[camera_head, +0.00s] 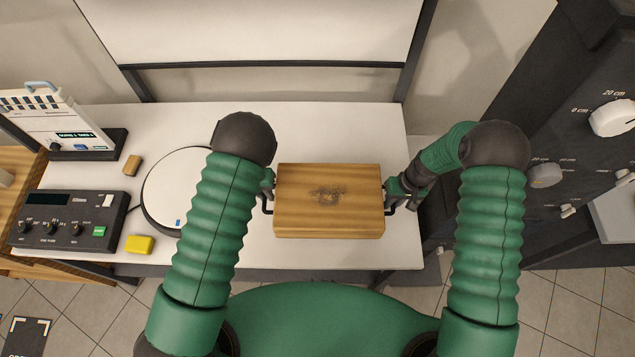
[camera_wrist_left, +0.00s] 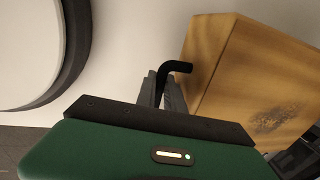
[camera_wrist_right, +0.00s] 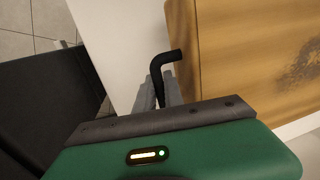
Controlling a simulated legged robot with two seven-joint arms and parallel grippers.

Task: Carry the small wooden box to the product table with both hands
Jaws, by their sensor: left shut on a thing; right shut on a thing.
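The small wooden box (camera_head: 329,200) is light brown with a dark mark on top and a black handle on each side. It is over the white product table (camera_head: 330,130); whether it rests on the table or hangs just above, I cannot tell. My left gripper (camera_head: 268,188) is shut on the box's left handle, which shows in the left wrist view (camera_wrist_left: 176,68). My right gripper (camera_head: 393,195) is shut on the right handle, seen in the right wrist view (camera_wrist_right: 165,62). The box also shows in the left wrist view (camera_wrist_left: 235,75) and right wrist view (camera_wrist_right: 250,50).
On the table's left are a round white turntable (camera_head: 170,190), a dark control box (camera_head: 70,220), a yellow block (camera_head: 139,244), a small brown block (camera_head: 132,164) and a white panel device (camera_head: 58,125). A dark cabinet with knobs (camera_head: 560,140) stands at right. The table behind the box is clear.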

